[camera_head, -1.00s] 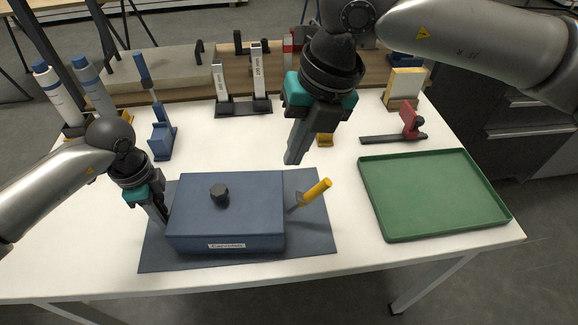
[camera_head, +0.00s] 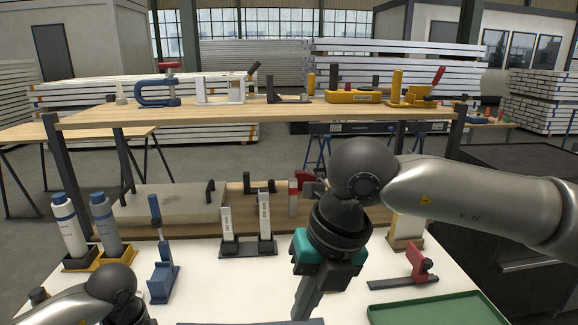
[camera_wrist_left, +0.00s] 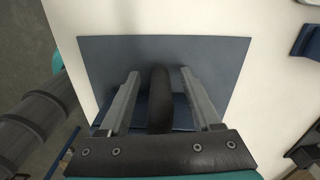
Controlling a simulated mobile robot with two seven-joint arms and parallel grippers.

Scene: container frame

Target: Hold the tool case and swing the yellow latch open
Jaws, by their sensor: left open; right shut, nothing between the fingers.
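The blue tool case (camera_head: 250,322) shows in the head view only as a thin strip at the bottom edge. Its yellow latch is out of frame. In the left wrist view, my left gripper (camera_wrist_left: 159,73) is open, with one finger on each side of a dark, upright rounded part, seemingly the case's handle. Blue surface of the case shows behind the fingers; I cannot tell whether they touch it. My right gripper (camera_head: 303,308) is shut and empty, pointing down over the table near the bottom of the head view.
A green tray (camera_head: 440,312) lies at the right, with a red clamp (camera_head: 418,266) behind it. A black stand with two pale upright pieces (camera_head: 248,246), a blue tool (camera_head: 162,270) and bottles (camera_head: 70,228) stand further back. A wooden shelf (camera_head: 250,115) spans above the table's back.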

